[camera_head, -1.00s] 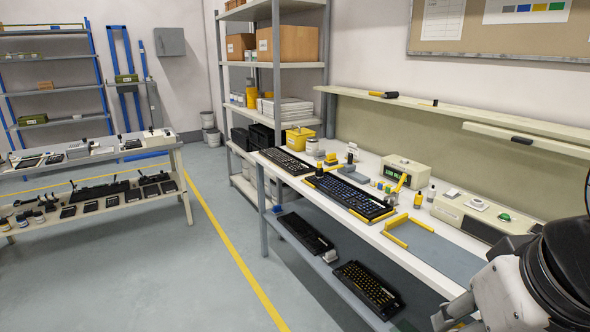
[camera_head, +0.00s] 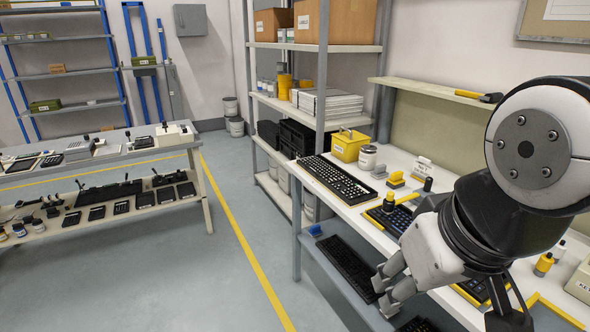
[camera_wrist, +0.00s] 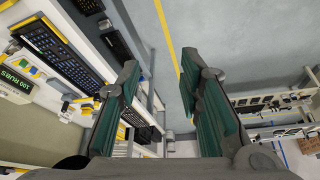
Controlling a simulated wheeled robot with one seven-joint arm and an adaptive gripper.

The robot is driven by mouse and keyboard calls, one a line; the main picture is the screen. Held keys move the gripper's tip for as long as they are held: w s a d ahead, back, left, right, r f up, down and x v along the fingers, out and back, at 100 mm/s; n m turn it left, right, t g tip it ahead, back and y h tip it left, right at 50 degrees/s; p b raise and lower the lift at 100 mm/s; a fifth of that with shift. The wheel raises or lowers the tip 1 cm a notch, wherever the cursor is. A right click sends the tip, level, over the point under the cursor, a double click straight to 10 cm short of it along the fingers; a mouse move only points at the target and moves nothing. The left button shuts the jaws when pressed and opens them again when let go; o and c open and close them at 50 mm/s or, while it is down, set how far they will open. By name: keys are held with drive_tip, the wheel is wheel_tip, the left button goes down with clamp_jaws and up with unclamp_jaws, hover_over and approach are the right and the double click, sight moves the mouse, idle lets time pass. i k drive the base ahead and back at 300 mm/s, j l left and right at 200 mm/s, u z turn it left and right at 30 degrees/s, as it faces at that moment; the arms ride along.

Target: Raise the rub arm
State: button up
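My gripper (camera_head: 384,288) is open and empty in the head view, in front of the bench edge. In the wrist view its two green-padded fingers (camera_wrist: 160,68) stand wide apart with only floor between them. A box with a green RUBS readout (camera_wrist: 15,84) is at the left edge of the wrist view. Small yellow parts (camera_wrist: 38,73) show beside it, but I cannot tell whether one is the rub arm. A dark keyboard (camera_wrist: 62,50) lies on the bench near the box. In the head view my arm hides most of this area.
The white bench (camera_head: 345,208) carries another black keyboard (camera_head: 337,180), a yellow bin (camera_head: 349,145) and a white jar (camera_head: 367,158). More keyboards lie on its lower shelf. Grey shelving (camera_head: 325,60) stands behind. The floor (camera_head: 170,280) to the left is clear.

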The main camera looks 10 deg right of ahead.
sight(389, 204)
drive_tip(key=i+z, duration=0.8)
drive_tip(key=i+j+z, duration=0.2)
drive_tip(key=i+z, duration=0.2)
